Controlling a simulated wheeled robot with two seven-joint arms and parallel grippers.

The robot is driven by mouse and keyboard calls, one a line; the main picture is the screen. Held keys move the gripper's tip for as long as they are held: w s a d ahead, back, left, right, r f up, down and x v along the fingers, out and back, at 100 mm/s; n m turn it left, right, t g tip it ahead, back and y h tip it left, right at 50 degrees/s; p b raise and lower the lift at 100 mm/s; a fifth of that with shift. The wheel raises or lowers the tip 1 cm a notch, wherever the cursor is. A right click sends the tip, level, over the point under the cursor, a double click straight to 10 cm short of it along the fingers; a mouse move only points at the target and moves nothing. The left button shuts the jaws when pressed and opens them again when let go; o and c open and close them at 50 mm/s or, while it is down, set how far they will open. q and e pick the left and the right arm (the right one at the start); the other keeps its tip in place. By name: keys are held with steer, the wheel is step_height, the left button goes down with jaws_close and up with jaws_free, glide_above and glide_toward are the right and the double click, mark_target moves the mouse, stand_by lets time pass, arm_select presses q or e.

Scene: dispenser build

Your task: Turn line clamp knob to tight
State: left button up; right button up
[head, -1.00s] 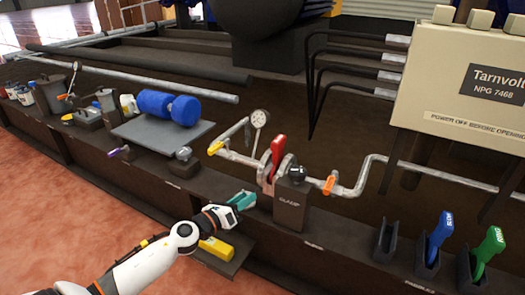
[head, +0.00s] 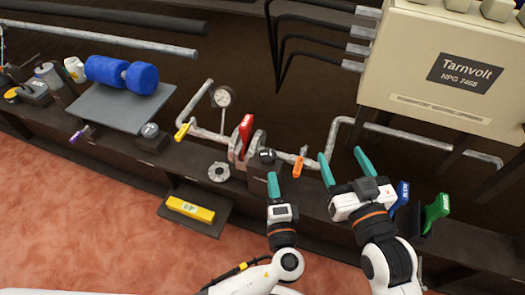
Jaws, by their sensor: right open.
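The line clamp knob (head: 266,156) is a small black knob on top of a dark clamp box, beside the pipe with the red-handled valve (head: 246,132). The box's front is partly hidden by my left gripper (head: 273,178). My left gripper points up the picture, its teal fingertips just below the knob in view; contact cannot be told. Its fingers overlap edge-on, so their gap is hidden. My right gripper (head: 344,160) is open and empty, right of the knob, its two teal fingers well apart.
An orange pipe handle (head: 299,167) lies between the knob and my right gripper. Blue (head: 401,195) and green (head: 436,209) handles stand beside my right gripper. A grey ring (head: 219,172) lies left of the clamp. A yellow block (head: 190,208) sits on a low shelf.

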mark_target(269, 164)
arm_select(q)
steer(key=w, duration=0.3)
steer(key=w+a, duration=0.1)
steer(key=w, duration=0.2)
steer(key=w+b, duration=0.1)
steer(key=w, duration=0.2)
steer(key=shift+w+a, duration=0.2)
steer(key=shift+a, duration=0.1)
arm_select(e)
steer(key=r+t, duration=0.2)
steer(key=r, duration=0.1)
steer(key=r+t+y, duration=0.1)
steer(key=r, duration=0.1)
steer(key=shift+s+a+t, duration=0.2)
steer(key=shift+a+t, duration=0.1)
steer(key=shift+t, duration=0.1)
arm_select(q)
steer(key=shift+c, duration=0.4)
steer(key=c, duration=0.6)
